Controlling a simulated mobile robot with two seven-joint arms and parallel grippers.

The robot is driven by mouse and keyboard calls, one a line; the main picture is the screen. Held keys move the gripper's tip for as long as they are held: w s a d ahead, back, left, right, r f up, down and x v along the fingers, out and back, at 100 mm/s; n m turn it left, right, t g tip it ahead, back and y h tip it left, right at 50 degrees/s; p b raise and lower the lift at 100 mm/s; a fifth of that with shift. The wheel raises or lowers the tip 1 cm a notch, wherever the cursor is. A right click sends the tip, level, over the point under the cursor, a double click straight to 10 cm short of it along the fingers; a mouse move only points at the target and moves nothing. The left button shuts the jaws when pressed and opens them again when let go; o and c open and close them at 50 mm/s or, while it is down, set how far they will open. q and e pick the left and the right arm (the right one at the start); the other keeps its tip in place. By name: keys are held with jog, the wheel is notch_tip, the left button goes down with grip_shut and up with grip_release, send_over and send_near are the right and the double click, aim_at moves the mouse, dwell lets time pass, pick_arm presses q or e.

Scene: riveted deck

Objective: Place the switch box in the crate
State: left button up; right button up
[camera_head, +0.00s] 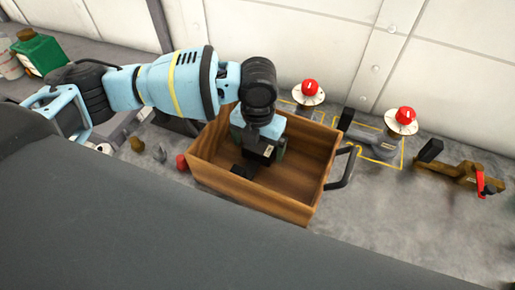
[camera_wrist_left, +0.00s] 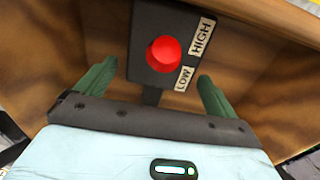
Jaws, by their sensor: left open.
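The wooden crate (camera_head: 250,200) stands open-topped on the grey deck, with a dark handle at its right end. My left gripper (camera_head: 259,146) reaches down into it. The switch box (camera_head: 262,151) is a small dark box inside the crate, partly hidden by the gripper in the head view. In the left wrist view the switch box (camera_wrist_left: 143,30) shows its red knob and HIGH and LOW labels. My left gripper (camera_wrist_left: 156,88) is open there, its green fingers apart from the box on either side. Brown crate walls (camera_wrist_left: 265,70) surround them. My right gripper is not in view.
Two red-knobbed dials (camera_head: 308,93) (camera_head: 402,121) stand behind the crate near the white wall. A brass valve piece with a red handle (camera_head: 462,175) lies at right. A green container (camera_head: 40,54) is at far left. Small parts (camera_head: 158,153) lie left of the crate.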

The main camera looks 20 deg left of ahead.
aim_at(258, 148)
pick_arm(q)
notch_tip(258, 148, up, 10)
dwell(0.3)
